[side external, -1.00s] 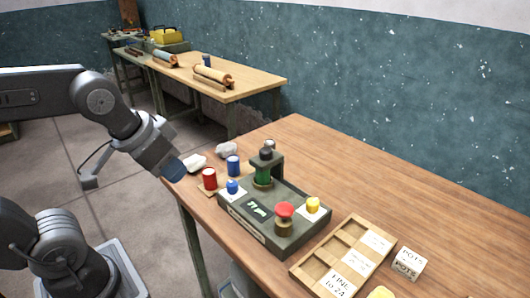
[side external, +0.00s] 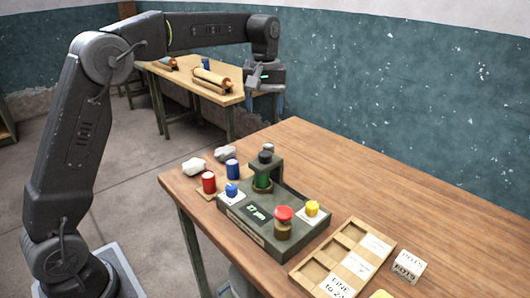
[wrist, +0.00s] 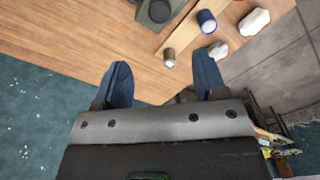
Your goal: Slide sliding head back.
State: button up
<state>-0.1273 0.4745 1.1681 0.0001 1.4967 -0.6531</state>
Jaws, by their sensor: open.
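A dark grey measuring device (side external: 260,240) sits on the wooden table, with a small lit display (side external: 257,212) that seems to read 27 µm. At its back stands a dark bracket (side external: 292,172) with a black-topped green cylinder (side external: 263,178); I cannot tell for sure which part is the sliding head. Part of the bracket (wrist: 150,22) and a round dark top (wrist: 160,10) show at the wrist view's upper edge. My gripper (side external: 262,84) is high above and behind the device. In the wrist view its blue fingertips (wrist: 162,80) are open, with nothing between them.
A red knob (side external: 283,213), blue knob (side external: 231,190) and yellow knob (side external: 312,208) are on or by the device. Red (side external: 208,182) and blue (side external: 232,169) pots stand left. A compartmented wooden tray (side external: 340,262) lies in front right. The table's far right is clear.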

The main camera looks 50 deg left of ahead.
aim_at(265, 153)
notch_tip(265, 153, down, 14)
jog(key=shift+w+r, duration=0.1)
dwell(0.5)
grip_shut()
jog(key=d, duration=0.9)
dwell(0.3)
jog(key=shift+c, duration=1.2)
grip_release()
jog(key=shift+o, duration=1.2)
